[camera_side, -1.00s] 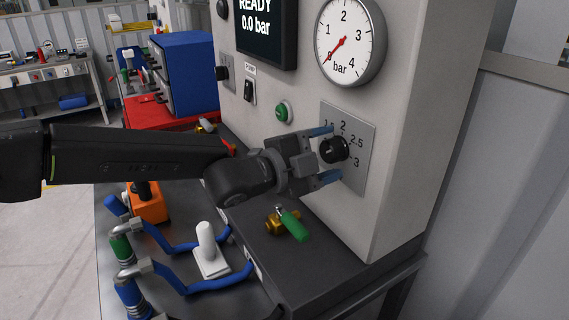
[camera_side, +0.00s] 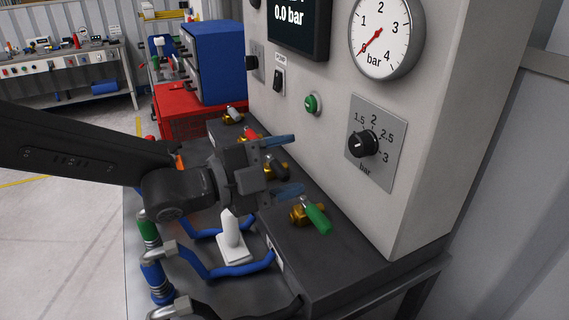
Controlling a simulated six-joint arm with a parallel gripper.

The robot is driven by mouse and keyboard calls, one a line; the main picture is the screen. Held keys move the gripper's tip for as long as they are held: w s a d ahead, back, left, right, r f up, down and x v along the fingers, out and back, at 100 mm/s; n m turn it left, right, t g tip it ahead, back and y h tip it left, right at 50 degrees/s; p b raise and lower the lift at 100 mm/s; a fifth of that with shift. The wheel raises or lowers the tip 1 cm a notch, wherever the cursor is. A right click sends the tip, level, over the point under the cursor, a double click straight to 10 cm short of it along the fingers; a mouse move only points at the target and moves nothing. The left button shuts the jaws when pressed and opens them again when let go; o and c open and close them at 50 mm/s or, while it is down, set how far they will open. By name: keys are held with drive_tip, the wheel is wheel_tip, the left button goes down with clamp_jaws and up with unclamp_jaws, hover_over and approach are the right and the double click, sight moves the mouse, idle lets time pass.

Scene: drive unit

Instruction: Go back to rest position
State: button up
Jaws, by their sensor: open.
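My gripper (camera_side: 284,166) is open, with nothing between its two blue-tipped fingers. It stands apart from the panel, left of the black rotary knob (camera_side: 363,144). The knob sits on a grey scale plate (camera_side: 391,151) marked 1.5, 2, 2.5 and 3 bar. My gripper hangs over the dark bench, in front of several brass valves, and partly hides them. A valve with a green handle (camera_side: 316,217) lies just right of the lower finger.
The panel holds a gauge (camera_side: 375,35) with its needle near zero, a display (camera_side: 298,22) reading 0.0 bar, a green button (camera_side: 311,103) and a pump switch (camera_side: 278,81). Blue hoses (camera_side: 240,270) and a white upright piece (camera_side: 231,240) are below my gripper. A blue cabinet (camera_side: 215,62) stands behind.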

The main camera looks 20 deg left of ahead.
idle(0.4)
drive_tip(key=s+a+r+n+y, duration=0.1)
drive_tip(key=s+a+n+y, duration=0.1)
drive_tip(key=a+n+y, duration=0.6)
drive_tip(key=s+a+r+n+y, duration=0.1)
drive_tip(key=s+a+n, duration=0.2)
drive_tip(key=a, duration=0.8)
drive_tip(key=s+a+f+n+g+y, duration=0.2)
drive_tip(key=s+a+n, duration=0.3)
drive_tip(key=s, duration=0.4)
drive_tip(key=s+a+f+n+g+y, duration=0.1)
drive_tip(key=s+a+f+n+g, duration=0.3)
drive_tip(key=s, duration=0.6)
drive_tip(key=shift+a+n+g+y, duration=0.4)
drive_tip(key=shift+a+n+g, duration=0.2)
drive_tip(key=shift+a+n, duration=0.35)
